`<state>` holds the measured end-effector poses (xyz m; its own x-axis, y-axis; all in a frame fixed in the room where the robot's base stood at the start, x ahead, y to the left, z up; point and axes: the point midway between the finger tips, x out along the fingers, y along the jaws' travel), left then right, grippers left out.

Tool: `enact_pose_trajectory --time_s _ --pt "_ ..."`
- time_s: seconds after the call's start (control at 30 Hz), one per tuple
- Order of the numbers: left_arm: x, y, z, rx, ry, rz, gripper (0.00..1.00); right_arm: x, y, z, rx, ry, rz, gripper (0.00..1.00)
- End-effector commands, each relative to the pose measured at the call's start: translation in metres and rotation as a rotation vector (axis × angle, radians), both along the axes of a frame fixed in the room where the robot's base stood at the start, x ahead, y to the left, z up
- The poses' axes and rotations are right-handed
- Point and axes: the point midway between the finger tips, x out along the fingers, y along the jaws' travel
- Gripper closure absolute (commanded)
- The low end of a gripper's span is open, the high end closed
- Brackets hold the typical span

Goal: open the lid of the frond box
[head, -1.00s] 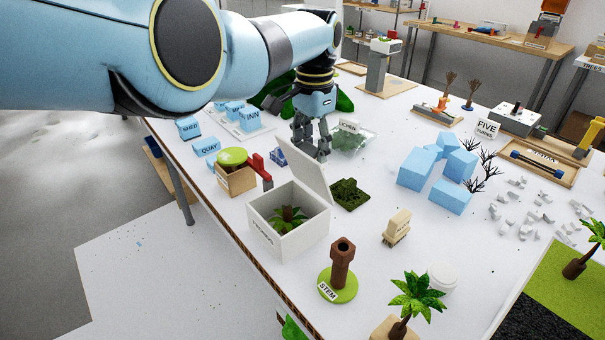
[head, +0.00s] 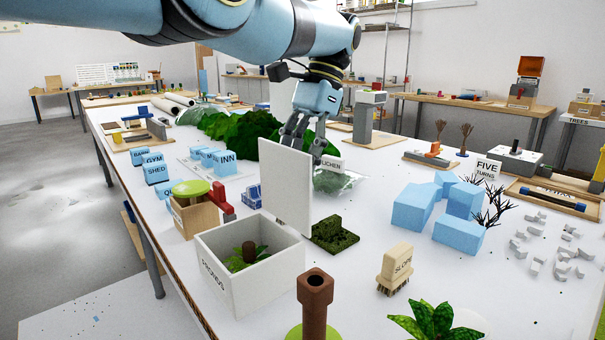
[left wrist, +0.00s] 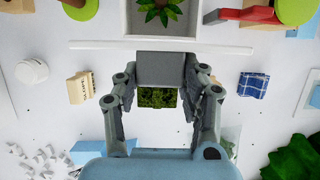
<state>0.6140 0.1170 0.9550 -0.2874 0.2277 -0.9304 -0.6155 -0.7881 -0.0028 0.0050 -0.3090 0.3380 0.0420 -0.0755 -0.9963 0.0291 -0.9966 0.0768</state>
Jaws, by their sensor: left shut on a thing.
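The frond box (head: 235,290) is an open-topped white box, labelled on its front left face, with a green frond plant (head: 245,256) inside. Its white lid (head: 286,190) stands up steeply at the box's back edge. My left gripper (head: 298,152) is behind the lid's upper part, and its fingertips are partly hidden. In the left wrist view the lid shows edge-on as a white bar (left wrist: 110,45). The left fingers there close around a grey block (left wrist: 165,67) against the lid. My right gripper is not in view.
Dark green moss (head: 334,234) lies behind the lid. A wooden box with a green top (head: 193,205) and a red piece stands at left. A brown stem (head: 315,300) and a SLOPE brush (head: 395,268) are in front. Blue blocks (head: 440,208) stand at right.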

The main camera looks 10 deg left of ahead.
Motion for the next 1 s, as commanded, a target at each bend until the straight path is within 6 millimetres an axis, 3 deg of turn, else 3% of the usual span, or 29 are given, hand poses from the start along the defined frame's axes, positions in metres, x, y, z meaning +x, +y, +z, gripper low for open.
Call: enact_pose_trajectory --time_s 0.03,0.47,0.5,0.6,0.7,1.0 --pt "-0.0043 -0.0008 -0.0101 0.001 0.021 0.000 1.00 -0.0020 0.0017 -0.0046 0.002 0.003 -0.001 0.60" --pt "-0.0045 -0.0006 -0.0067 0.005 0.023 0.001 1.00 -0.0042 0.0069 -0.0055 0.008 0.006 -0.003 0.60" --pt "-0.0045 -0.0006 -0.0067 0.005 0.023 0.001 0.57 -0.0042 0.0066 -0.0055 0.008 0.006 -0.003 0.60" --pt "-0.0039 -0.0005 -0.0060 0.004 0.021 0.001 0.43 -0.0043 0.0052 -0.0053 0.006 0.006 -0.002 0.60" --pt "-0.0030 -0.0003 -0.0043 0.004 0.017 0.001 0.34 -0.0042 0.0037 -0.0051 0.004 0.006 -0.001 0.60" --pt "-0.0017 0.0001 -0.0022 0.005 0.011 0.000 0.34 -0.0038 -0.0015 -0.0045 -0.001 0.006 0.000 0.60"
